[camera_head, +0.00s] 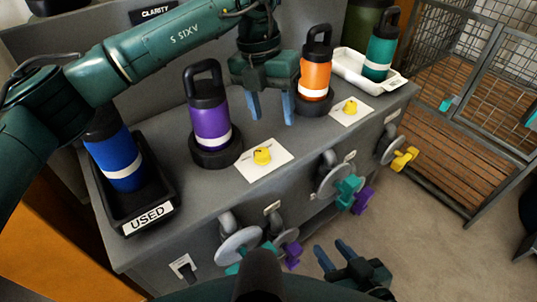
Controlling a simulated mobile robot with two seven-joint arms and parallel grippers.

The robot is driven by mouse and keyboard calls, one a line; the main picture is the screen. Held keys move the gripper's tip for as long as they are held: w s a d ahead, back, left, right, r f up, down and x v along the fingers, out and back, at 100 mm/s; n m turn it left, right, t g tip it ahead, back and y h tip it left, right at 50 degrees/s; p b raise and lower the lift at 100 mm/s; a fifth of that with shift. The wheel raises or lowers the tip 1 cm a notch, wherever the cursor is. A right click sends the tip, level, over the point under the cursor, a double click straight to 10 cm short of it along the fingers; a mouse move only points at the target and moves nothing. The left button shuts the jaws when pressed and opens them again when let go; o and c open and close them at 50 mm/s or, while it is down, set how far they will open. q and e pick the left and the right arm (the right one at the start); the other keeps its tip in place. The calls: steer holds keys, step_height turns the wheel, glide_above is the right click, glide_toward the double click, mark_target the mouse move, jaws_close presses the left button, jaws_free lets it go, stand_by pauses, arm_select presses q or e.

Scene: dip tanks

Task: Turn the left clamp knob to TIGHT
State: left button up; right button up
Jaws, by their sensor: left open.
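The left clamp knob (262,156) is a yellow knob on a white plate (254,172), on the grey bench top just right of the purple bottle (210,122). The plate's lettering is too small to read, so I cannot tell its setting. My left gripper (271,108) is open and empty, fingers pointing down, above and behind this knob and apart from it. A second yellow knob (350,106) sits on its own plate further right, by the orange bottle (315,75). My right gripper (331,246) is open and empty, low in front of the bench.
The purple and orange bottles stand in black round holders. A black USED tray (150,218) holds a blue bottle (115,158). A white tray (348,64) holds a teal bottle (381,54). Handwheels (238,247) and coloured handles (404,158) stick out from the bench front. A mesh cage (470,110) stands right.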

mark_target(262, 151)
arm_select(q)
steer(key=shift+t+y, duration=0.4)
steer(key=shift+y, duration=0.3)
steer(key=f, duration=0.4)
steer(key=w+a+f, duration=0.1)
steer(key=f, duration=0.2)
steer(key=a+f, duration=0.1)
steer(key=f, duration=0.3)
steer(key=shift+w+f, duration=0.3)
steer(key=shift+f, duration=0.05)
steer(key=shift+c, duration=0.3)
steer(key=c, duration=0.9)
